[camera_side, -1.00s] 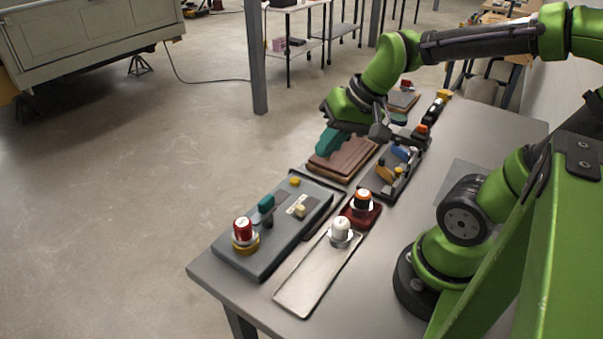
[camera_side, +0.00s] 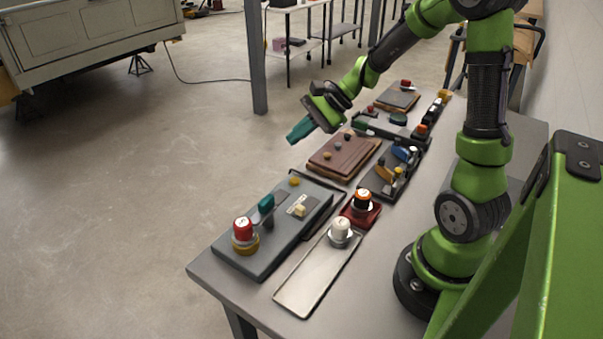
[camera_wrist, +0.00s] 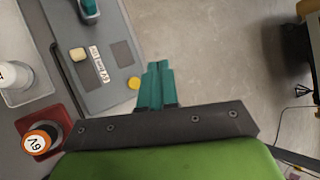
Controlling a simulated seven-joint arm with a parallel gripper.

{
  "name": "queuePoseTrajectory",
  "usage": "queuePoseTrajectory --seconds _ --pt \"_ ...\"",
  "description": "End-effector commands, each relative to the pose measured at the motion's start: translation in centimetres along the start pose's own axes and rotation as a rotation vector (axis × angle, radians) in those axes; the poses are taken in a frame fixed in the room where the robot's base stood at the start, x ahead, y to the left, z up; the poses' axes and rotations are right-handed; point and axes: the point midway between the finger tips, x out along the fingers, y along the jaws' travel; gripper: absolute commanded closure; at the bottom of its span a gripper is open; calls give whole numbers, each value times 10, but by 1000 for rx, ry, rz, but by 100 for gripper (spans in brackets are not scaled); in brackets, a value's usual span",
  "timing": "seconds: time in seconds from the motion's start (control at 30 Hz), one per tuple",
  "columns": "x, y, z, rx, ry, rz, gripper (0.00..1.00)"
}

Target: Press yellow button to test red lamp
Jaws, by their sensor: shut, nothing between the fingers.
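The grey panel (camera_side: 290,237) lies along the table's left edge, with the red lamp (camera_side: 243,228) upright in a brass-coloured holder at its near end. The yellow button (camera_side: 295,182) is at the panel's far end. In the wrist view the yellow button (camera_wrist: 133,83) shows just left of my fingertips, and the panel (camera_wrist: 118,20) fills the upper left. The red lamp is outside the wrist view. My gripper (camera_side: 292,138) has teal fingers, shut and empty, held in the air beyond the button. The fingers also show in the wrist view (camera_wrist: 157,66).
The panel also bears a teal switch (camera_side: 266,202) and a cream button (camera_side: 299,210). A white lamp (camera_side: 340,228) on a metal plate and an orange-topped lamp (camera_side: 362,200) on a red base stand to its right. A brown board (camera_side: 340,158) lies behind. Open floor is left.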

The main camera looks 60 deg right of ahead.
Motion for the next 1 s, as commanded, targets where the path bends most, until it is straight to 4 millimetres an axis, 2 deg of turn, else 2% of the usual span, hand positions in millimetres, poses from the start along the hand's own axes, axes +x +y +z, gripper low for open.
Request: queuePoseTrajectory --seconds 0.27,0.8,1.0 --pt "4 3 -2 -2 1 3 100" --pt "51 38 -37 1 -1 4 100" --pt "60 45 -44 -2 1 4 100"
